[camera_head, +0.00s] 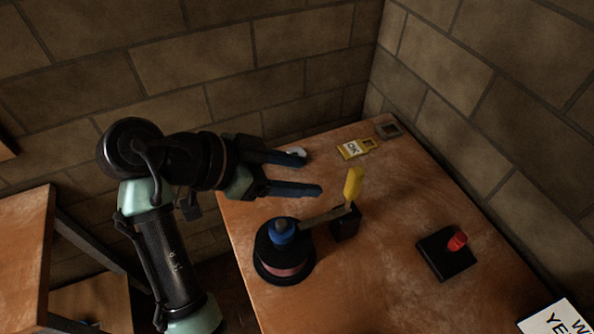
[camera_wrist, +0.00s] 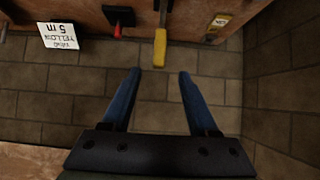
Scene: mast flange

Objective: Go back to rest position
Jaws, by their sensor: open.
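My gripper (camera_head: 307,172) is open and empty, held above the left edge of the wooden table (camera_head: 400,205). In the wrist view its two blue fingers (camera_wrist: 155,78) are spread apart with nothing between them. A black round base (camera_head: 270,262) with a blue knob (camera_head: 284,230) stands on the table below and in front of the gripper. A grey bar runs from the knob to a black block (camera_head: 346,224) with a yellow handle (camera_head: 353,184). The yellow handle also shows beyond the fingers in the wrist view (camera_wrist: 160,48). The fingers are apart from it.
A black box with a red knob (camera_head: 457,240) sits at the table's right. A yellow "OK" tag (camera_head: 354,149) lies at the back. A white card (camera_head: 556,318) with text is at the lower right. Brick walls close the back and right. Another wooden surface (camera_head: 22,245) stands left.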

